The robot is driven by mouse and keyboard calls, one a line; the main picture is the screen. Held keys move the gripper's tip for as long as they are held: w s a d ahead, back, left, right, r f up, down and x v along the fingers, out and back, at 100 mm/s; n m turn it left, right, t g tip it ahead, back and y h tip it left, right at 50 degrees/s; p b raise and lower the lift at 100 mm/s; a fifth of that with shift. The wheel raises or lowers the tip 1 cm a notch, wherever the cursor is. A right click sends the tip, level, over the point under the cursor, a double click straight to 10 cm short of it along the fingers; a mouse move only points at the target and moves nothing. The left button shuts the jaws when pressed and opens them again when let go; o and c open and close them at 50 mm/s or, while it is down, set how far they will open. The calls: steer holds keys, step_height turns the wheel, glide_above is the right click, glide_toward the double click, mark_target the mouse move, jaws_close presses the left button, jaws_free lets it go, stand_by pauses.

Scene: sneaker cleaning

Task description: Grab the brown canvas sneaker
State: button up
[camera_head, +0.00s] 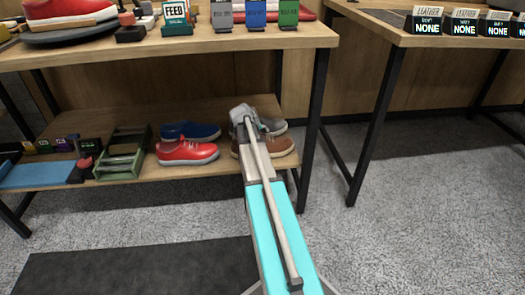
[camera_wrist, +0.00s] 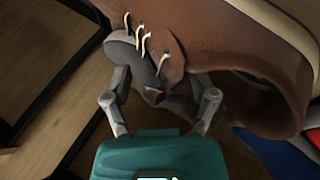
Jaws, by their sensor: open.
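The brown canvas sneaker (camera_head: 278,147) is on the lower shelf at the right end, partly hidden by my arm in the head view. In the wrist view the brown sneaker (camera_wrist: 225,35) fills the top and right, close up, with pale laces and its dark collar opening visible. My gripper (camera_wrist: 158,82) is open, its two fingers apart at the sneaker's upper near the laces and collar. Whether the fingertips touch the canvas cannot be told. In the head view my gripper (camera_head: 242,113) is over the sneaker, its fingers hidden.
A grey sneaker (camera_head: 274,127) sits behind the brown one. A red sneaker (camera_head: 187,152) and a blue sneaker (camera_head: 195,131) stand to the left, beside a green rack (camera_head: 122,158). The upper tabletop (camera_head: 180,47) overhangs the shelf. A black table leg (camera_head: 313,130) stands close right.

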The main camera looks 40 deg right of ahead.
steer(key=shift+d+f, duration=0.1)
steer(key=shift+f, duration=0.05)
stand_by(0.5)
jaws_close()
